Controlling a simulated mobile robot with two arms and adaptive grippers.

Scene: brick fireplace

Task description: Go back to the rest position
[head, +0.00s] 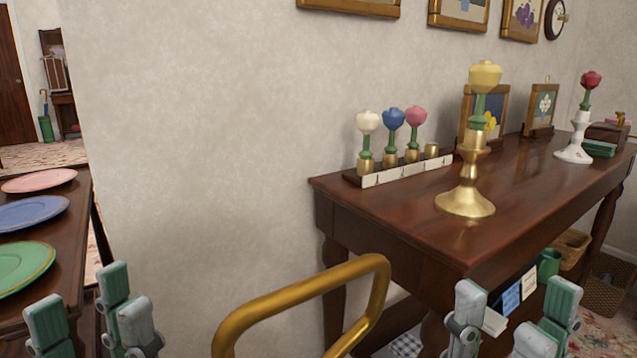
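My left gripper (84,322) is at the lower left in the head view, in front of the dark table with plates. Its green and grey fingers stand apart with nothing between them. My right gripper (508,322) is at the lower right, in front of the dark wooden side table (400,222). Its fingers are also spread and empty. The lower parts of both grippers are cut off by the picture's bottom edge.
A gold rail (300,295) rises between my grippers. A gold candlestick (468,185) with a yellow flower and a white candlestick (576,143) with a red flower stand on the side table. Pink (38,181), blue (33,212) and green (22,268) plates lie at left.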

